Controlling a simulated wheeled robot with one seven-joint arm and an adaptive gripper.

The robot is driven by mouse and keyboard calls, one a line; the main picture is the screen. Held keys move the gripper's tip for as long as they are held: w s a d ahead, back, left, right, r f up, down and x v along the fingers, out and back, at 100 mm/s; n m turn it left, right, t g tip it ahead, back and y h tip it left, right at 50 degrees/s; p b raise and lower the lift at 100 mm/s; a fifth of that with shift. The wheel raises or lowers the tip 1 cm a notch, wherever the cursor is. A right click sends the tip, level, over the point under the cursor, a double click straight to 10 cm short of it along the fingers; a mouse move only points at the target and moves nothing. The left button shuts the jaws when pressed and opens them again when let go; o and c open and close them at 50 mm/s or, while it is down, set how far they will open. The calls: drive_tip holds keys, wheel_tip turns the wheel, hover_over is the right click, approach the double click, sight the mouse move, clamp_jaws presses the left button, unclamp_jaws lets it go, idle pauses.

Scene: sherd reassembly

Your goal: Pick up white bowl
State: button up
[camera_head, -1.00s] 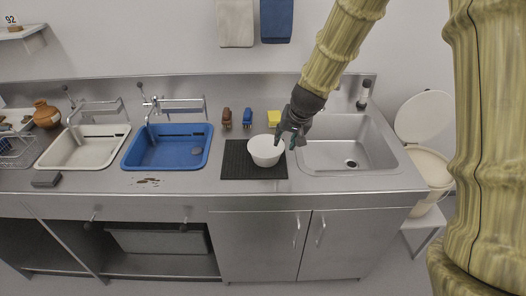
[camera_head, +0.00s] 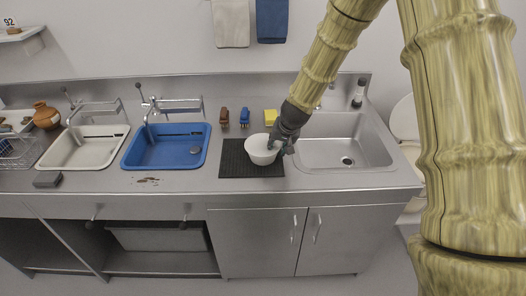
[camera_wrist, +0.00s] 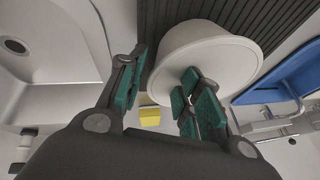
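The white bowl (camera_head: 259,152) stands upright on a black ribbed mat (camera_head: 232,169) on the steel counter. In the wrist view the bowl (camera_wrist: 190,38) is at the top middle, with its open side facing the camera. My gripper (camera_head: 276,145) is at the bowl's right rim. In the wrist view the gripper (camera_wrist: 164,63) is open. Its left finger is outside the bowl wall, and the right-hand finger pads overlap the bowl's opening, with the near rim between them. I cannot tell whether either finger touches the bowl.
A steel sink (camera_head: 345,163) is right of the mat, and a blue basin (camera_head: 165,163) is to its left. Bare counter lies in front.

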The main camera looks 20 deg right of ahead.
drive_tip(key=shift+w+f, duration=0.25)
drive_tip(key=shift+f, duration=0.25)
clamp_jaws()
drive_tip(key=shift+r, duration=0.15)
drive_tip(key=shift+r+b, duration=0.5)
drive_tip(key=shift+r, duration=1.1)
drive_tip(key=s+d+r+b, duration=0.1)
drive_tip(key=s+b, duration=0.2)
drive_tip(key=s, duration=1.2)
drive_tip(key=shift+s+r+b, duration=0.3)
drive_tip(key=shift+s+b, duration=0.05)
drive_tip(key=shift+s, duration=0.05)
drive_tip(key=shift+s+d, duration=0.1)
drive_tip(key=shift+s, duration=0.05)
idle(1.6)
